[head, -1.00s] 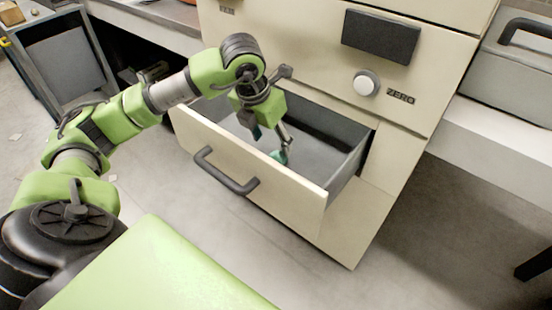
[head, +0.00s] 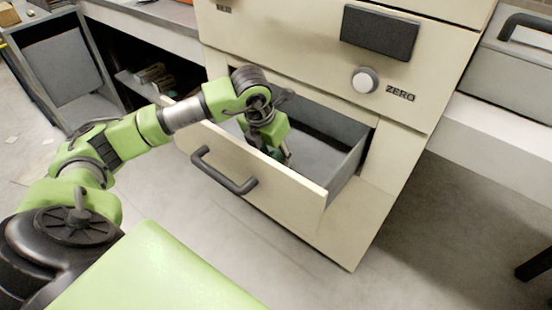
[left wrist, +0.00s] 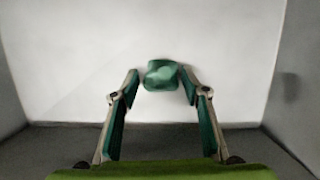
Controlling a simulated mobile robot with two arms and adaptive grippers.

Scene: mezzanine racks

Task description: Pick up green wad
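The green wad (left wrist: 161,74) shows in the left wrist view as a small crumpled teal-green lump on the pale floor of the open drawer (head: 232,167). My left gripper (left wrist: 160,76) is open, with one fingertip on each side of the wad. Small gaps seem to show between the fingertips and the wad. In the head view, my left gripper (head: 277,153) reaches down inside the drawer. Its fingertips and the wad are mostly hidden there behind the drawer front and my wrist. My right gripper is not in view.
The drawer's front has a dark handle (head: 224,172), and its side walls stand close around my gripper. Above it, the cream cabinet has a dark block (head: 379,32) and a round knob (head: 365,80). A grey case (head: 517,60) sits at the right.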

